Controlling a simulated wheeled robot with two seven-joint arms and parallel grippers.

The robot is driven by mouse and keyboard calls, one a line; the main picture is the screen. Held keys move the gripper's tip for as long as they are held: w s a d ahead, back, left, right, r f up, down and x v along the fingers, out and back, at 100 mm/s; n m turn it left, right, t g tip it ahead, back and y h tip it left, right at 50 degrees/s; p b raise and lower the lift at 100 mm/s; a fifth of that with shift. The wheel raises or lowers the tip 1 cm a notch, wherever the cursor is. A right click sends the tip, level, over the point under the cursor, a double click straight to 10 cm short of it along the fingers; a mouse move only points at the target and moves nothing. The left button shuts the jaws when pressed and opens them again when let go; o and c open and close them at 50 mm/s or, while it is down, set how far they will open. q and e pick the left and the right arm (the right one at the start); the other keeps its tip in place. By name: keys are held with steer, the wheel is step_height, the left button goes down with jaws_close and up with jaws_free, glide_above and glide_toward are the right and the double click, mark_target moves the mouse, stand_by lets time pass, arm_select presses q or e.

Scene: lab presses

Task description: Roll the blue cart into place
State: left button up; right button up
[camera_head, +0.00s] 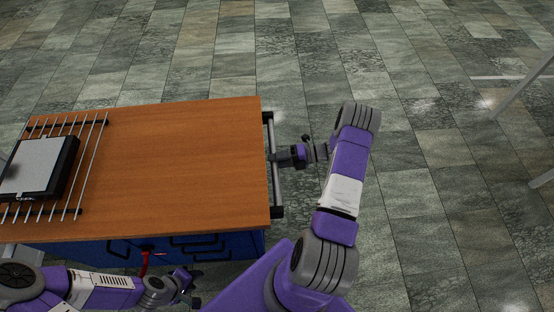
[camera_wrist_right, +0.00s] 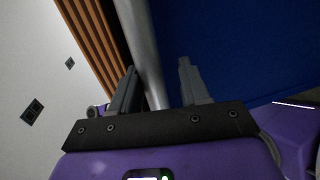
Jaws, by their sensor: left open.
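The blue cart has a wooden top (camera_head: 180,165) and blue drawers (camera_head: 205,246) with dark handles. A grey push bar (camera_head: 276,175) runs along its right end. My right gripper (camera_head: 275,157) is at this bar, reaching it from the right. In the right wrist view, the bar (camera_wrist_right: 146,55) runs between the two spread fingers (camera_wrist_right: 158,92), with a gap visible beside it; I cannot tell whether either finger touches it. The cart's blue side (camera_wrist_right: 220,45) fills the right of that view. My left gripper (camera_head: 191,283) is open and empty near the cart's front side.
A metal rack (camera_head: 88,165) with a black-framed panel (camera_head: 38,168) lies on the left of the cart top. A red part (camera_head: 144,262) shows at the drawer side. Thin metal legs (camera_head: 520,92) stand at the far right. The tiled floor (camera_head: 430,130) behind and right of the cart is mostly clear.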

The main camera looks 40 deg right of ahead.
steer(key=shift+s+d, duration=0.1)
steer(key=shift+d, duration=0.1)
steer(key=b+v, duration=0.1)
steer(key=v, duration=0.7)
stand_by(0.8)
steer(key=shift+s+d+r, duration=0.1)
steer(key=v, duration=0.7)
steer(key=shift+s+d, duration=0.2)
steer(key=shift+r, duration=0.1)
